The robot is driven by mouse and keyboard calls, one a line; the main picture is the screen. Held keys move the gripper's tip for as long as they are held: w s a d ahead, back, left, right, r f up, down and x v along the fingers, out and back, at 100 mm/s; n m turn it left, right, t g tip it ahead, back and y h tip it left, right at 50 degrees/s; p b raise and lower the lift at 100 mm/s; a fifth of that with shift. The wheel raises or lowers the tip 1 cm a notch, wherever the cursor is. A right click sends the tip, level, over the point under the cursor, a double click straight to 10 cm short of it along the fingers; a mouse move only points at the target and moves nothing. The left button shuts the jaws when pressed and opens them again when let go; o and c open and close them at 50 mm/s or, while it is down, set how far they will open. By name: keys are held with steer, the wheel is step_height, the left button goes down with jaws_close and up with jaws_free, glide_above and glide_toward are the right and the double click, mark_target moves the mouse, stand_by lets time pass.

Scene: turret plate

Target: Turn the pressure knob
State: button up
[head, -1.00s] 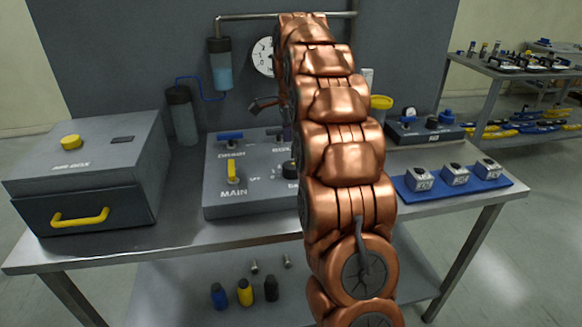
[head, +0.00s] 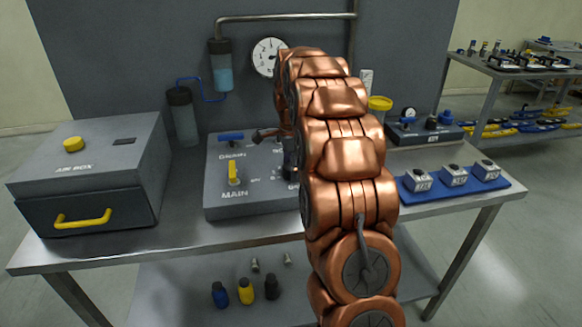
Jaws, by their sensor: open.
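The grey valve panel (head: 225,200) stands on the metal bench, with a yellow MAIN lever (head: 233,174) and a blue DRAIN lever (head: 231,137). A dark knob (head: 291,173) shows at the panel's right part, mostly hidden by my copper arm, so I cannot read its label. My gripper (head: 262,135) shows only in part, a dark finger beside the arm above the panel's upper middle. It is open, and nothing shows in it. I cannot tell whether it touches the panel. The white pressure gauge (head: 268,58) is on the back wall.
The grey AIR BOX (head: 88,172) with a yellow handle stands left. Right of my arm are a blue tray (head: 450,193) with several small blocks and a grey box with a gauge (head: 425,133). The bench front left of the panel is clear.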

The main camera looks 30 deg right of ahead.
steer(key=shift+c, duration=0.3)
steer(key=c, duration=1.1)
steer(key=shift+n+b, duration=0.3)
steer(key=shift+n, duration=0.1)
steer(key=n+b, duration=0.2)
steer(key=n, duration=0.1)
steer(key=shift+f+n, duration=0.1)
steer(key=shift+n, duration=0.3)
steer(key=n+b, duration=0.1)
steer(key=n, duration=0.3)
steer(key=shift+n+b, duration=0.3)
steer(key=n, duration=0.4)
steer(key=shift+b, duration=0.35)
steer(key=shift+r+n, duration=0.2)
steer(key=shift+n, duration=2)
